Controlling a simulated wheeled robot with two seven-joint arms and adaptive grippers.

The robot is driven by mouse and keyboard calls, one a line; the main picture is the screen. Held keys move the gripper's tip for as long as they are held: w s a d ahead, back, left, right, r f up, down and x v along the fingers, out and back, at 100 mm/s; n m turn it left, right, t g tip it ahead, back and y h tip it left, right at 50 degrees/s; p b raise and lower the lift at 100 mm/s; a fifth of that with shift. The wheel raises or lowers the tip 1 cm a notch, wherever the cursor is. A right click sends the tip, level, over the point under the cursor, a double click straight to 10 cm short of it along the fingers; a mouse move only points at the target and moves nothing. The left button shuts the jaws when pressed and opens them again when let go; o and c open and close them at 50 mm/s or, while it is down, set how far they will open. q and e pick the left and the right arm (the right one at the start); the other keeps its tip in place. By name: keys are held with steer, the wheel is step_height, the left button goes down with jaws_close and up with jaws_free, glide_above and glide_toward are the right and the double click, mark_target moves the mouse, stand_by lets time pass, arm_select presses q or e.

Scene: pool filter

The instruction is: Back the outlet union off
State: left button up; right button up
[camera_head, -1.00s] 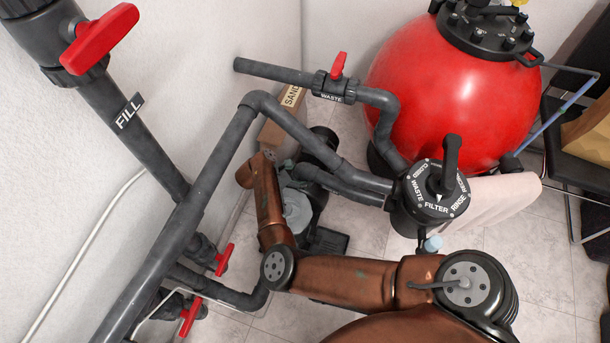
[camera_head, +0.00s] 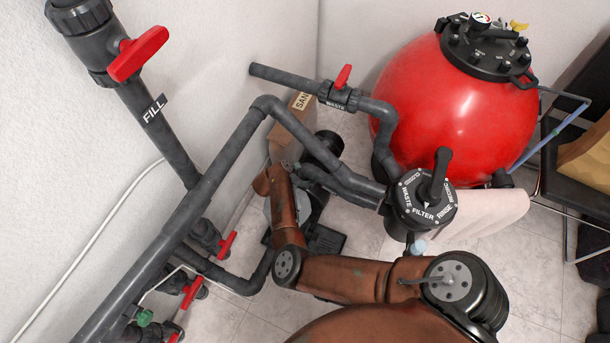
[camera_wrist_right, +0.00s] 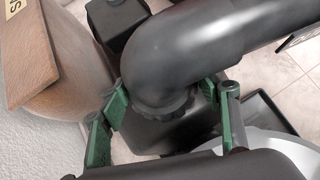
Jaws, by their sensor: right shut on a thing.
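In the right wrist view, a black ribbed union nut (camera_wrist_right: 165,110) sits at the lower end of a thick curved dark pipe (camera_wrist_right: 190,50), above a black pump body. My right gripper (camera_wrist_right: 163,98) is shut on this union, its green finger pads on both sides of it. The pipe hides part of the far contact. In the head view my copper-coloured right arm (camera_head: 345,278) reaches left to the pump, and its own links hide the gripper and the union. My left gripper does not show in either view.
Grey pipes (camera_head: 205,195) with red-handled valves run along the left wall. The black filter valve (camera_head: 425,205) stands close behind my right arm, with the red tank (camera_head: 445,110) beyond. A cardboard box marked SAND (camera_head: 288,135) stands by the wall.

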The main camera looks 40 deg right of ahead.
steer(key=shift+d, duration=0.1)
steer(key=o, duration=0.9)
